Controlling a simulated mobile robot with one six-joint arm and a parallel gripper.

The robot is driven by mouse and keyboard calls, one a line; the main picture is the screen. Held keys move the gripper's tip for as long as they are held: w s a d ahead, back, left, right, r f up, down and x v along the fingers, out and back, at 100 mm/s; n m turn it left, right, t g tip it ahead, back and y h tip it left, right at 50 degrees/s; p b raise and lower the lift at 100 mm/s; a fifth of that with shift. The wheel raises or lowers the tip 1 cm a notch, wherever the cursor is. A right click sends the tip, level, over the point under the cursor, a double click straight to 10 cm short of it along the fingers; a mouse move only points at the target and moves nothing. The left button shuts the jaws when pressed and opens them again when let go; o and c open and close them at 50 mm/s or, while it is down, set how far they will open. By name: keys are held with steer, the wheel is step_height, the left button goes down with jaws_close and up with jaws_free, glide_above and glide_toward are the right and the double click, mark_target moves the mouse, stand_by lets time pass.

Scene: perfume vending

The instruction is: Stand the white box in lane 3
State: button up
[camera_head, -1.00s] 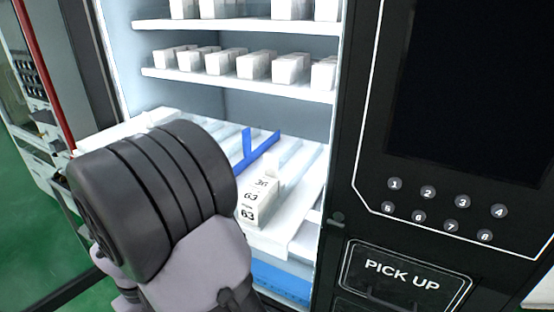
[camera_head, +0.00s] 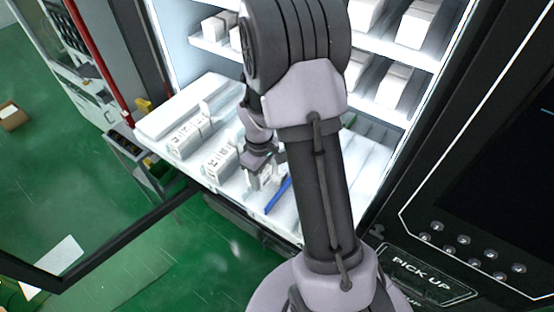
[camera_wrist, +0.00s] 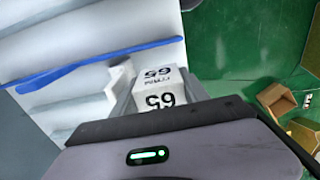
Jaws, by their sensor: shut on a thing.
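My gripper (camera_head: 263,178) is low over the front of the pulled-out white shelf (camera_head: 165,120), left of the blue divider (camera_head: 279,194). In the wrist view my gripper (camera_wrist: 157,92) is shut on a white box (camera_wrist: 153,90) with black print, held between its two fingers. The box's far end and base are hidden, and I cannot tell whether it touches the shelf. The blue divider also shows in the wrist view (camera_wrist: 95,65), running across the pale lanes. Lane numbers are not legible.
Two rows of white boxes (camera_head: 187,136) (camera_head: 222,157) lie on the shelf left of my gripper. Upper shelves with more boxes (camera_head: 418,22) are behind my arm. A red post (camera_head: 100,62) stands at left. The pick-up panel (camera_head: 432,275) is at right.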

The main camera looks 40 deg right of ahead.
steer(key=f, duration=0.8)
steer(key=shift+s, duration=0.25)
steer(key=shift+s+r, duration=0.15)
steer(key=o, duration=1.4)
